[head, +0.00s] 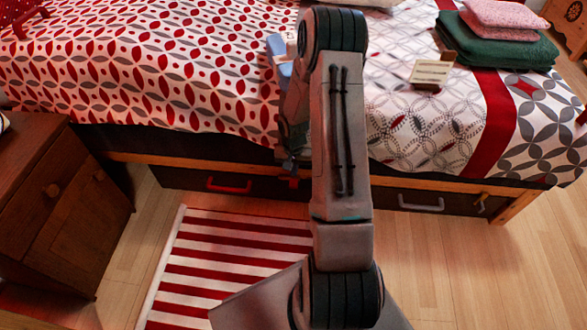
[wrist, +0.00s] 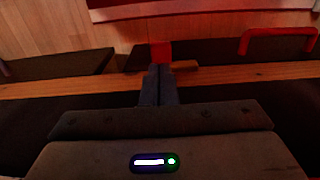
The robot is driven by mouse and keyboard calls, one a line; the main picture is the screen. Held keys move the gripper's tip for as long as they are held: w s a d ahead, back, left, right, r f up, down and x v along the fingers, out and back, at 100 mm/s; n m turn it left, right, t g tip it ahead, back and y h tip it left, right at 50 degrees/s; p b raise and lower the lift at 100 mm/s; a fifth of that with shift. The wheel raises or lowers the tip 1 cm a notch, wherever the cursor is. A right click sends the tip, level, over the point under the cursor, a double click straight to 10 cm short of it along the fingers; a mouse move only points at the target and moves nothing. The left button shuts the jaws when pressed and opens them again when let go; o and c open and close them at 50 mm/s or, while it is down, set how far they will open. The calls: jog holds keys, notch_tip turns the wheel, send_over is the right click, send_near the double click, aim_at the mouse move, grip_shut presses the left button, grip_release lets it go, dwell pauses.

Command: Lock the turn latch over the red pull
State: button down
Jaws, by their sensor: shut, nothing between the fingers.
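The red pull (head: 230,186) is a bar handle on a dark drawer front under the bed. It also shows at the upper right of the wrist view (wrist: 278,36). A small red piece (wrist: 161,52), which looks like the turn latch, sits right at my fingertips in the wrist view. In the head view it is a small red spot (head: 293,182), right of the red pull and partly beside my arm. My gripper (wrist: 160,70) is shut and empty, its tips at or just short of the red piece. Contact and the latch's exact turn are unclear.
A grey pull (head: 421,204) and a yellowish latch (head: 481,203) are on the drawer to the right. The wooden bed rail (wrist: 60,88) runs close to my gripper. A striped rug (head: 235,255) covers the floor in front. A wooden nightstand (head: 65,205) stands left.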

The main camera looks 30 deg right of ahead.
aim_at(294, 185)
notch_tip(294, 185, down, 6)
jog(key=shift+f+b, duration=0.1)
jog(key=shift+b, duration=0.95)
